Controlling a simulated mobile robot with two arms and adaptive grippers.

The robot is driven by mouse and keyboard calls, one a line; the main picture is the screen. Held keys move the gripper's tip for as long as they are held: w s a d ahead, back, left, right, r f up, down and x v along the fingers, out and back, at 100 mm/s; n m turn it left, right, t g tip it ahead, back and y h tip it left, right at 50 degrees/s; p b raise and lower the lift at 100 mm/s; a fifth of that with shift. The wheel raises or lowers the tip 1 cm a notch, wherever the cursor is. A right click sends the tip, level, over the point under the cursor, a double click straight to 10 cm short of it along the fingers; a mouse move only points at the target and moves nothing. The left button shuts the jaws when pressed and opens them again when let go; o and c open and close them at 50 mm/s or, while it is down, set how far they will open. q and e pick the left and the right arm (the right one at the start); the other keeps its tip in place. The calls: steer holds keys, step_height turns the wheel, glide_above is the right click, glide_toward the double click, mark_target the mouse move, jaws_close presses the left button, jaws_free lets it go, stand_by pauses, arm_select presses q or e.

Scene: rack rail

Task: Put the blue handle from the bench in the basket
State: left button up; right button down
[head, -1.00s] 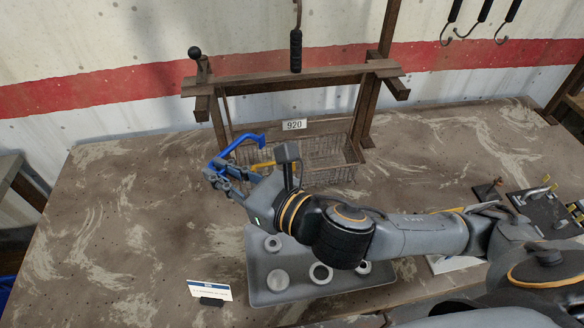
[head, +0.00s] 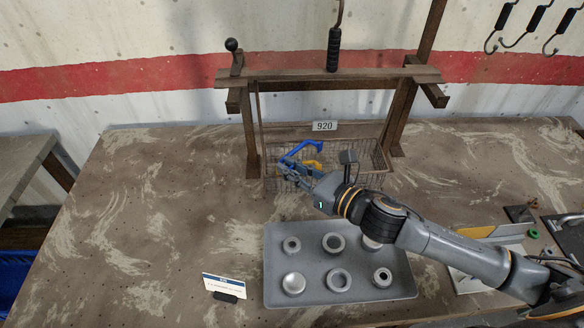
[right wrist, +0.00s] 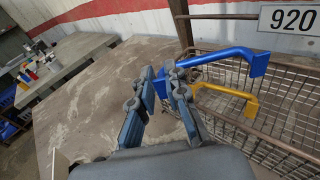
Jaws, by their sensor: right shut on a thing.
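The blue handle (head: 305,149) is a bent bar. My right gripper (head: 291,165) is shut on one end of it. In the right wrist view the blue handle (right wrist: 215,60) reaches rightward from between the fingers (right wrist: 168,84), over the wire basket (right wrist: 285,122). In the head view the basket (head: 368,157) stands under the wooden rack, and the gripper is at its left part. A yellow handle (right wrist: 226,92) shows in the basket area below the blue one. My arm hides part of the basket's front. My left gripper is not in view.
The wooden rack (head: 330,76) with a 920 label (head: 324,126) stands behind the basket. A grey tray (head: 400,240) with several round metal parts lies in front. A small card (head: 223,284) stands left of the tray. The bench's left side is clear.

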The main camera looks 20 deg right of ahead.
steer(key=shift+f, duration=0.2)
steer(key=shift+f+b, duration=0.4)
steer(key=shift+f, duration=0.15)
steer(key=c, duration=1.4)
jaws_free()
steer(key=shift+o, duration=0.2)
steer(key=r+b+v, duration=0.1)
steer(key=b+v, duration=0.2)
steer(key=v, duration=0.9)
